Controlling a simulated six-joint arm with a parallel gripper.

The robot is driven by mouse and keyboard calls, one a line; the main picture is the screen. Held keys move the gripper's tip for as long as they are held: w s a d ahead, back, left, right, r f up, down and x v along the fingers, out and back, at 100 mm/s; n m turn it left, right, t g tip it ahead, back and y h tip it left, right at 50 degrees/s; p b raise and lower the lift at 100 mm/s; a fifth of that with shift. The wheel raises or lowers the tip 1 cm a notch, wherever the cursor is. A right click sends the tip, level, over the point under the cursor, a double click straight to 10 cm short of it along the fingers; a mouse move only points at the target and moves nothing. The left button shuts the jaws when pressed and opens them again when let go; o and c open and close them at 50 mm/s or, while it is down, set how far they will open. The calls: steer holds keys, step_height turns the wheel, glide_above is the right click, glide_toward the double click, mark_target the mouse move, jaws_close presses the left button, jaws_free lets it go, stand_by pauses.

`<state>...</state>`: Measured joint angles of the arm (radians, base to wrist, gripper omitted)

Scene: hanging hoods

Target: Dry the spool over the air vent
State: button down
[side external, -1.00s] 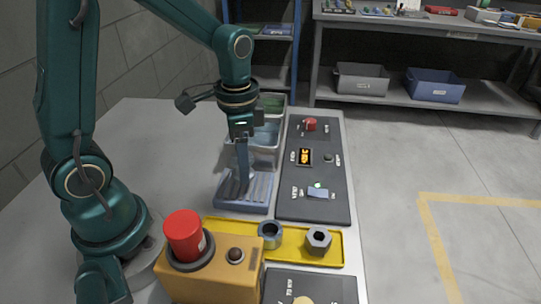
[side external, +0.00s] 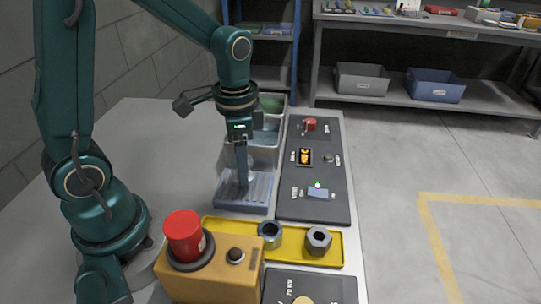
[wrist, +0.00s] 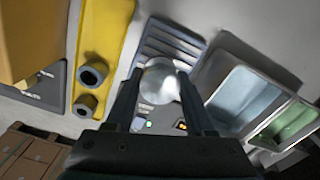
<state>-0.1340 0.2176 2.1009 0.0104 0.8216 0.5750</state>
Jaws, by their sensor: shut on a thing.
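My gripper (side external: 242,182) points down over a blue-grey slatted tray (side external: 227,206), which looks like the air vent. In the wrist view my gripper (wrist: 160,88) is shut on a pale, shiny round thing (wrist: 160,76), seen end-on and likely the spool. It lies in front of the slats (wrist: 168,40) in that view. In the side view the fingers largely hide it, and I cannot tell whether it touches the slats.
A yellow tray (side external: 210,222) holds a grey ring (side external: 270,232) and a hex piece (side external: 318,240). An orange box with a red cylinder (side external: 184,235) stands in front. Bins (side external: 266,152) stand behind the slats. A dark panel (side external: 335,170) with lit indicators lies to the right.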

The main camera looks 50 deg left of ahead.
steer(key=shift+w+a, duration=0.15)
steer(key=shift+a, duration=0.05)
stand_by(3.7)
steer(key=shift+d, duration=0.2)
steer(key=shift+w+a, duration=0.15)
steer(key=shift+a, duration=0.15)
stand_by(0.8)
stand_by(0.6)
steer(key=shift+r, duration=2.5)
